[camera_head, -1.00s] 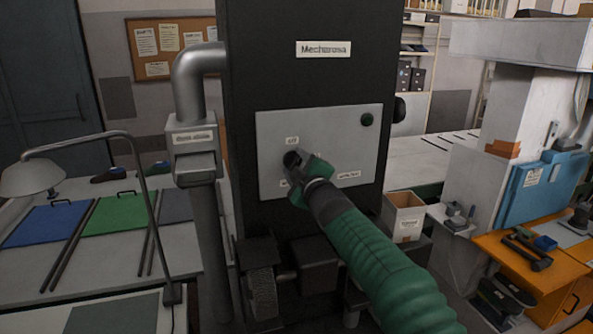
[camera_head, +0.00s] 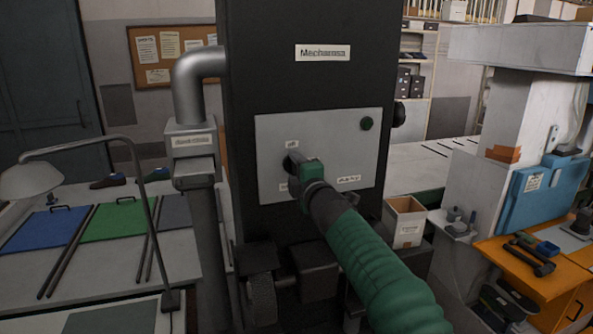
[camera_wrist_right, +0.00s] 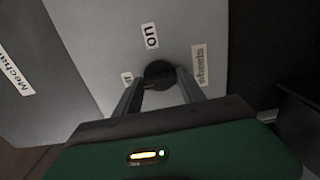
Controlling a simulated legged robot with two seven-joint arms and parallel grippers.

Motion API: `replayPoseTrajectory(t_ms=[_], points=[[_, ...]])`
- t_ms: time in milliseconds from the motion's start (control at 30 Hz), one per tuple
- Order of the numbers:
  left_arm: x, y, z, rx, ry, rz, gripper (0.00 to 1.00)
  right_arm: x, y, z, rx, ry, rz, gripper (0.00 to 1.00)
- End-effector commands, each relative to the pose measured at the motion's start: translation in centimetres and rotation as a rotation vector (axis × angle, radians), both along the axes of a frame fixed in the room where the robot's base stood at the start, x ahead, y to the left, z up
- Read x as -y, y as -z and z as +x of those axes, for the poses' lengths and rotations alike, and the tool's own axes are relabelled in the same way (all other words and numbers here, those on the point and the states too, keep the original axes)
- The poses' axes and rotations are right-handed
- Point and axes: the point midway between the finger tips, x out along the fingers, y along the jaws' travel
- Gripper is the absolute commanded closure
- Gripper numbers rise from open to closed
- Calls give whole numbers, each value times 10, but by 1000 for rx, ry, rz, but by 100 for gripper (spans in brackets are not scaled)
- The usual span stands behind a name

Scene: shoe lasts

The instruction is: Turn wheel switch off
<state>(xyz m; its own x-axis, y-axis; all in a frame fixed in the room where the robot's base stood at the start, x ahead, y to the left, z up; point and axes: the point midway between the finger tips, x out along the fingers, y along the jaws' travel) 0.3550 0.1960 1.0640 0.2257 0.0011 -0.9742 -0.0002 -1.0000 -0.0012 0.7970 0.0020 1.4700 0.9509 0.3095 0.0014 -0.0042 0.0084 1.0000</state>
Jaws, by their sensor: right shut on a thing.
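The wheel switch is a round black knob (camera_head: 289,161) on the light grey panel (camera_head: 345,125) of the tall dark machine. My right gripper (camera_head: 293,166) reaches it from the lower right and is shut on it. In the right wrist view, the two fingers of my right gripper (camera_wrist_right: 163,90) lie on either side of the dark knob (camera_wrist_right: 158,69). A small label (camera_wrist_right: 152,36) there seems to read "on", and another label (camera_wrist_right: 199,65) reads "wheels". The gripper hides much of the knob, so its setting cannot be told. My left gripper is not in view.
Wheel parts (camera_head: 262,298) project below the panel. A grey duct (camera_head: 190,95) stands to the left. An open box (camera_head: 405,222) is at right, and a lamp (camera_head: 32,180) stands over the left table.

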Motion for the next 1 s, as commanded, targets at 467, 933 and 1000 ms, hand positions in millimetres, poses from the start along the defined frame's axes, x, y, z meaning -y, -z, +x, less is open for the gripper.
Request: replayPoseTrajectory(t_ms=[467, 933, 1000], points=[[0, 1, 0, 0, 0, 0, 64, -3, 10, 1, -13, -2, -9, 41], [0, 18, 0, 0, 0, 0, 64, 4, 9, -15, -4, -1, -5, 35], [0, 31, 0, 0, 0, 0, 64, 9, 11, -30, -3, 0, -5, 35]])
